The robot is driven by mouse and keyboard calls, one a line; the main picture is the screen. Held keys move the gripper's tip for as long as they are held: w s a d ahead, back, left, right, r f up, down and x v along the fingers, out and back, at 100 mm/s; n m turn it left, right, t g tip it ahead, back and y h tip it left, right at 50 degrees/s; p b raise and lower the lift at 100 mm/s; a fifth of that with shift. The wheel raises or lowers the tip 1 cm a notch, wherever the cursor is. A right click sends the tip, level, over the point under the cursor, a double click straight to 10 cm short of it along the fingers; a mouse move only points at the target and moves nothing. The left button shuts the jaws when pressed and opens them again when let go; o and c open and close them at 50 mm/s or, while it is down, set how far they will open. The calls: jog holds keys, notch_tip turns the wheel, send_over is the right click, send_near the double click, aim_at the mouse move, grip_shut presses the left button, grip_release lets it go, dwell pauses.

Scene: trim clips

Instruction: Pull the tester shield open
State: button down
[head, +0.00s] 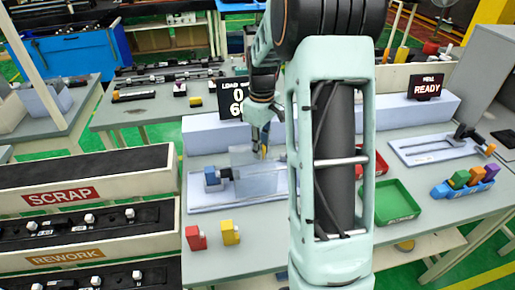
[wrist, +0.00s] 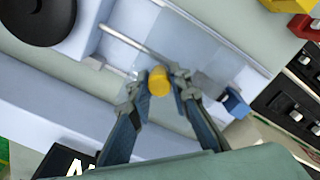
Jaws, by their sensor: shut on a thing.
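The tester (head: 200,206) is a pale blue fixture on the grey bench, left of my upright arm link. Its clear shield (head: 242,182) stands over it and also shows as a see-through panel in the wrist view (wrist: 205,62). The shield's yellow knob (wrist: 158,80) sits between my fingertips. My gripper (head: 262,150) is shut on this knob, and the fingers (wrist: 157,88) flank it in the wrist view. A blue block-like part (head: 212,178) is at the fixture's left end. My arm hides the fixture's right end in the head view.
Red (head: 195,237) and yellow (head: 230,232) blocks lie in front of the tester. The SCRAP bin (head: 120,189) and REWORK bin (head: 110,252) stand left. A green tray (head: 397,203) and a blue holder with coloured blocks (head: 462,190) are right. A READY display (head: 425,87) stands behind.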

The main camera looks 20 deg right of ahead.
jog(key=c, duration=1.8)
grip_release()
jog(key=shift+o, duration=0.2)
jog(key=shift+r, duration=0.1)
notch_tip(320, 180, up, 12)
